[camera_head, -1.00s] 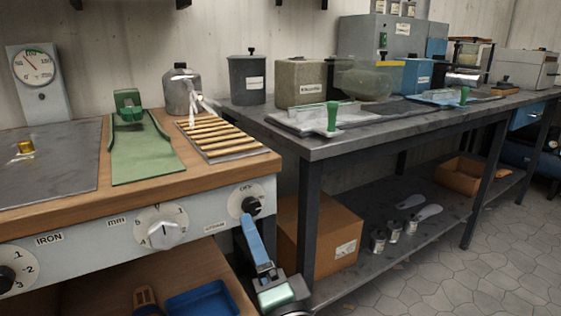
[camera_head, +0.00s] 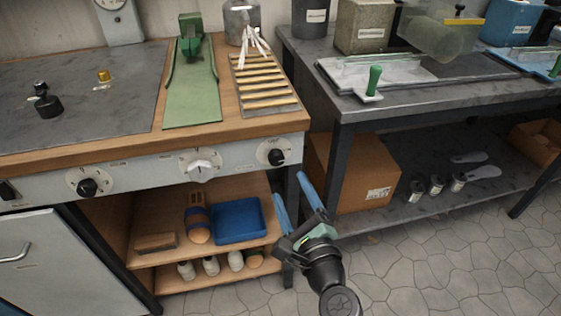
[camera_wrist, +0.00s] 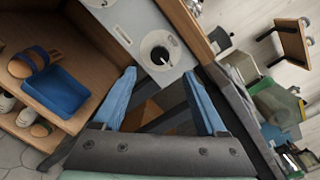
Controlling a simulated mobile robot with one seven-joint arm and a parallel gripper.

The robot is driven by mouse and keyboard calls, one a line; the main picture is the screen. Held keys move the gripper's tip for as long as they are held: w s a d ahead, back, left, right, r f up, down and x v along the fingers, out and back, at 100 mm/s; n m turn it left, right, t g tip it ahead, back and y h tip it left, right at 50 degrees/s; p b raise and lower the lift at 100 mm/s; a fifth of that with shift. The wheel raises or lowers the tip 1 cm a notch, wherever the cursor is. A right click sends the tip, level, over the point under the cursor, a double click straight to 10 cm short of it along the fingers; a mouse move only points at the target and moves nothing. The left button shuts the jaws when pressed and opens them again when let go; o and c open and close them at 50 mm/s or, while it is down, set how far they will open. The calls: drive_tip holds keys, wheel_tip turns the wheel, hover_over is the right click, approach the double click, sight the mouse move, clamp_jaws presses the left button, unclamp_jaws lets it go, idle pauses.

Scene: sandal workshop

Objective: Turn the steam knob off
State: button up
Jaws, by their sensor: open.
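The rightmost knob (camera_head: 276,157) on the grey bench-front panel is black on a round white dial. In the wrist view the same knob (camera_wrist: 160,53) shows beyond the fingertips, with a white mark on it. Its exact setting is too small to read. My gripper (camera_head: 298,190) has two blue fingers spread apart, just right of and below the knob in the head view. In the wrist view my gripper (camera_wrist: 160,76) is open and empty, its fingertips either side of the knob's line. Whether they are level with it in depth I cannot tell.
A white knob (camera_head: 201,165) and another black knob (camera_head: 88,187) sit further left on the panel. Below is a shelf with a blue tray (camera_head: 238,222). A dark workbench leg (camera_head: 338,178) and a cardboard box (camera_head: 362,180) stand to the right.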

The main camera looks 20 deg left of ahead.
sight(278, 161)
drive_tip(key=b+x, duration=0.1)
drive_tip(key=x, duration=0.7)
drive_tip(key=shift+w+a, duration=0.25)
drive_tip(key=shift+w, duration=0.05)
clamp_jaws()
